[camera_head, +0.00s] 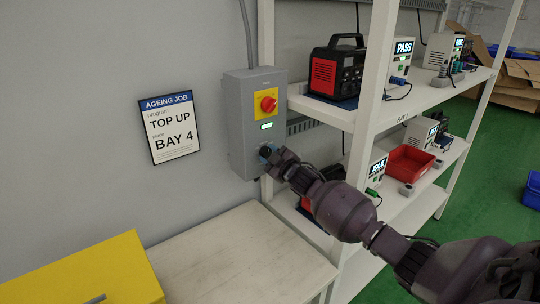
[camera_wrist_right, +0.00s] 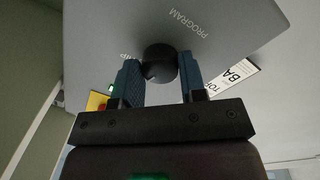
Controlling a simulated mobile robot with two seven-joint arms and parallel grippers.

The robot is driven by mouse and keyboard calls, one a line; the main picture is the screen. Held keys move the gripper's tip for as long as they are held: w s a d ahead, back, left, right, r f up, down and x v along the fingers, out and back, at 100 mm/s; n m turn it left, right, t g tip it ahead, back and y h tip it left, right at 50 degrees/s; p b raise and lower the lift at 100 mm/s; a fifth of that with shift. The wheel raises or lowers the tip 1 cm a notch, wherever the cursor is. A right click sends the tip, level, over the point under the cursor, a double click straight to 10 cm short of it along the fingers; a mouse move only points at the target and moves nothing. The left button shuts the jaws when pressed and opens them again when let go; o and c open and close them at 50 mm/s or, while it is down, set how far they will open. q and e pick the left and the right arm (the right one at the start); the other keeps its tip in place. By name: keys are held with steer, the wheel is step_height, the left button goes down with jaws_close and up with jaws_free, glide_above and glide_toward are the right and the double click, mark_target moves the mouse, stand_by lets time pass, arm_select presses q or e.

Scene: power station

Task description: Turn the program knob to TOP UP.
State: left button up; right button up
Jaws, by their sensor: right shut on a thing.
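The program knob (camera_wrist_right: 159,62) is a round black knob on the front of the grey control box (camera_head: 242,150). In the right wrist view the word PROGRAM shows on the box beside it. My right gripper (camera_wrist_right: 160,82) is shut on the knob, with one blue-padded finger on each side. In the head view my right gripper (camera_head: 268,152) reaches the lower part of the box and hides most of the knob. The knob's setting cannot be read. A small lit display (camera_head: 266,125) sits above the knob. My left gripper is not in view.
A red switch on a yellow plate (camera_head: 265,102) is on the box above the display. A sign (camera_head: 169,127) on the wall reads TOP UP and BAY 4. A white shelf post (camera_head: 373,90) stands right of the box. A pale bench (camera_head: 240,257) and yellow case (camera_head: 90,275) are below.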

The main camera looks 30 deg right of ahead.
steer(key=shift+n, duration=1.3)
steer(key=o, duration=0.9)
steer(key=shift+s, duration=0.15)
steer(key=s, duration=1)
steer(key=shift+s+d+f, duration=0.2)
steer(key=shift+s+f, duration=0.05)
steer(key=shift+s, duration=0.05)
